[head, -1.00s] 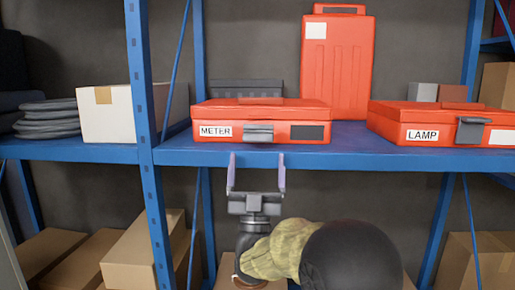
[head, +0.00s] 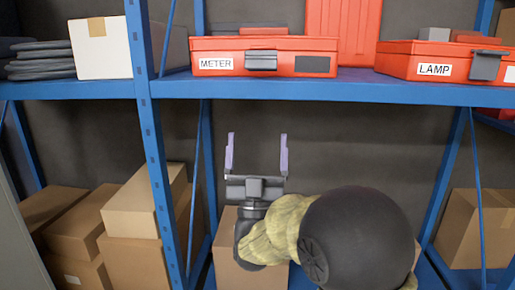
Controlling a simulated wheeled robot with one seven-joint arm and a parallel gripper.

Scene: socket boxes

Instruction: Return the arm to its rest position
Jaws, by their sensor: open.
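My gripper (head: 257,155) is open and empty, its two purple-grey fingers pointing up, below the blue shelf and apart from it in the picture. My arm, with a tan sleeve and a dark round joint, reaches in from the bottom right of centre. A red box labelled METER (head: 262,57) sits closed on the shelf above my gripper. A red box labelled LAMP (head: 434,68) sits on the same shelf at the right.
The blue shelf (head: 330,88) crosses above my gripper. A blue upright (head: 145,130) stands to the left. Cardboard boxes (head: 150,205) are stacked at the lower left; another (head: 475,225) stands at the lower right.

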